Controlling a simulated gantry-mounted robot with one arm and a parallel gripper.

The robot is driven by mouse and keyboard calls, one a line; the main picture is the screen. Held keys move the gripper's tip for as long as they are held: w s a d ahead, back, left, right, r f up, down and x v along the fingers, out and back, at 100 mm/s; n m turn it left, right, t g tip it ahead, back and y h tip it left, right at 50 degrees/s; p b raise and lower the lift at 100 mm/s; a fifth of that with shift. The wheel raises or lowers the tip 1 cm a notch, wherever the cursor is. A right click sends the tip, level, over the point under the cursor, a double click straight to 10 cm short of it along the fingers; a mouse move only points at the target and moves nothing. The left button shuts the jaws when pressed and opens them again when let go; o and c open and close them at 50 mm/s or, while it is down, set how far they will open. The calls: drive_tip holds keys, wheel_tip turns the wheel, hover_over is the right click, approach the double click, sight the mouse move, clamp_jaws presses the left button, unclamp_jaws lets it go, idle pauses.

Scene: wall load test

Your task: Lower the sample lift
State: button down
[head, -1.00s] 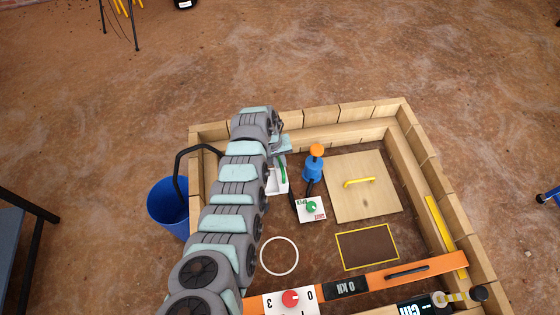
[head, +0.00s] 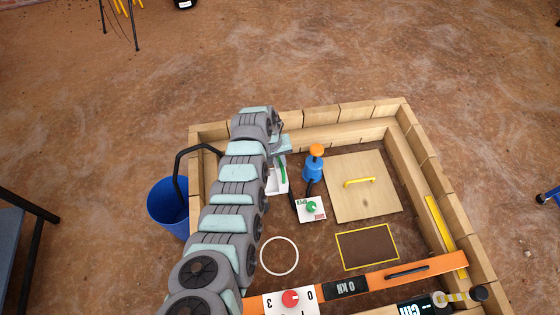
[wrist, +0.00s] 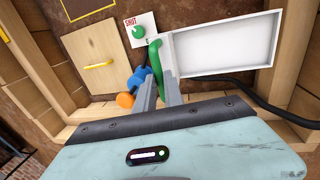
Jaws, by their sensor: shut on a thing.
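A white rectangular tray (wrist: 222,46), which looks like the sample lift, fills the upper right of the wrist view; it is partly hidden beside my arm in the head view (head: 277,182). A curved green handle (wrist: 157,60) stands at its left edge. My gripper (wrist: 158,88) is shut on the green handle, its two grey fingers on either side of it. A white plate (head: 302,215) with a green knob (head: 312,207) and a "SHUT" marking lies nearby. A blue body with an orange cap (head: 313,170) stands just left of my fingers in the wrist view.
A wooden frame (head: 365,112) surrounds the area. A wooden lid with a yellow handle (head: 360,183) lies to the right. An orange bar (head: 435,265) crosses the front, with a red knob (head: 290,298). A black hose (wrist: 262,98) runs past the tray. A blue bucket (head: 168,207) stands outside.

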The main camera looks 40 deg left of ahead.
sight(276, 180)
wheel_tip(276, 180, down, 21)
drive_tip(key=b, duration=1.7)
drive_tip(key=shift+r, duration=0.2)
drive_tip(key=c, duration=1.5)
unclamp_jaws()
drive_tip(key=shift+o, duration=0.2)
drive_tip(key=shift+r, duration=0.2)
drive_tip(key=r+p, duration=0.4)
drive_tip(key=r, duration=0.1)
drive_tip(key=s+a+r+p, duration=0.1)
drive_tip(key=r+p, duration=0.1)
drive_tip(key=r, duration=0.1)
drive_tip(key=shift+s, duration=0.1)
drive_tip(key=shift+s+a+r+p, duration=0.1)
drive_tip(key=shift+s+r+p, duration=0.1)
drive_tip(key=shift+r, duration=0.4)
drive_tip(key=shift+s+r+p, duration=0.1)
drive_tip(key=shift+r+p, duration=0.05)
drive_tip(key=shift+r, duration=0.4)
